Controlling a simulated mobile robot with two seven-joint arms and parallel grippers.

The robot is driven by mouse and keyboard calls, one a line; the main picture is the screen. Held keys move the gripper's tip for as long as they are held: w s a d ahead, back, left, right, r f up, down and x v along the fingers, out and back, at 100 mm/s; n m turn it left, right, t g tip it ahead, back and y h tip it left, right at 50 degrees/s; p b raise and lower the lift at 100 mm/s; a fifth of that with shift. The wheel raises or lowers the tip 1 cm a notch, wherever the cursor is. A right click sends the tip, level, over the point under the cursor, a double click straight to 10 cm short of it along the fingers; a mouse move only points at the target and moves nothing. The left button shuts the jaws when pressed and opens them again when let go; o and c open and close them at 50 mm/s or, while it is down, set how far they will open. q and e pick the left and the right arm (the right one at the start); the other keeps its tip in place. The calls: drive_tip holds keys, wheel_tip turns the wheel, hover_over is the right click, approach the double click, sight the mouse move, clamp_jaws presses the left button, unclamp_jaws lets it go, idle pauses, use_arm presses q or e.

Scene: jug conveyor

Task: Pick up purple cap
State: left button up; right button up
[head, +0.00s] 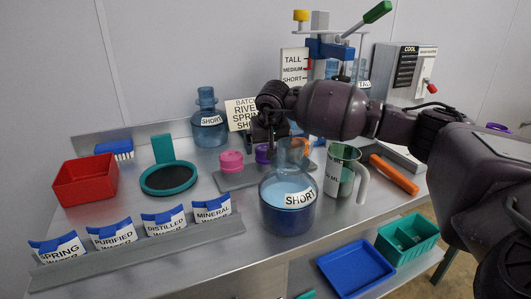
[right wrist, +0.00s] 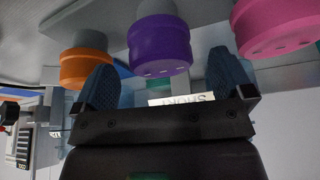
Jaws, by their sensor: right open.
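The purple cap (head: 262,154) stands on a grey holder plate (head: 236,180) on the table, between a pink cap (head: 231,160) and an orange cap (head: 301,143). My right gripper (head: 266,141) is over the plate and partly covers the purple cap in the head view. In the right wrist view the gripper (right wrist: 160,62) is open and empty, its two blue fingers apart. The purple cap (right wrist: 160,45) shows centred beyond the gap between the fingertips. I cannot tell whether either finger touches it. My left gripper is not in view.
A blue jug labelled SHORT (head: 289,205) stands in front of the caps, close to my right gripper. A measuring pitcher (head: 341,172) is right of it. A green-rimmed round pad (head: 168,178) and red bin (head: 85,180) are left. Another jug (head: 208,120) stands behind.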

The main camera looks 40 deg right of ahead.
drive_tip(key=x, duration=0.2)
drive_tip(key=shift+w+f, duration=0.15)
drive_tip(key=shift+f, duration=0.2)
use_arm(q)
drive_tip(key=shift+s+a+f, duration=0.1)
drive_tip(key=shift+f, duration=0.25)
use_arm(e)
drive_tip(key=shift+r, duration=0.1)
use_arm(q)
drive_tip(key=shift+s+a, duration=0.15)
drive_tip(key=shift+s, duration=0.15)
use_arm(e)
drive_tip(key=c, duration=1)
drive_tip(key=shift+r, duration=0.1)
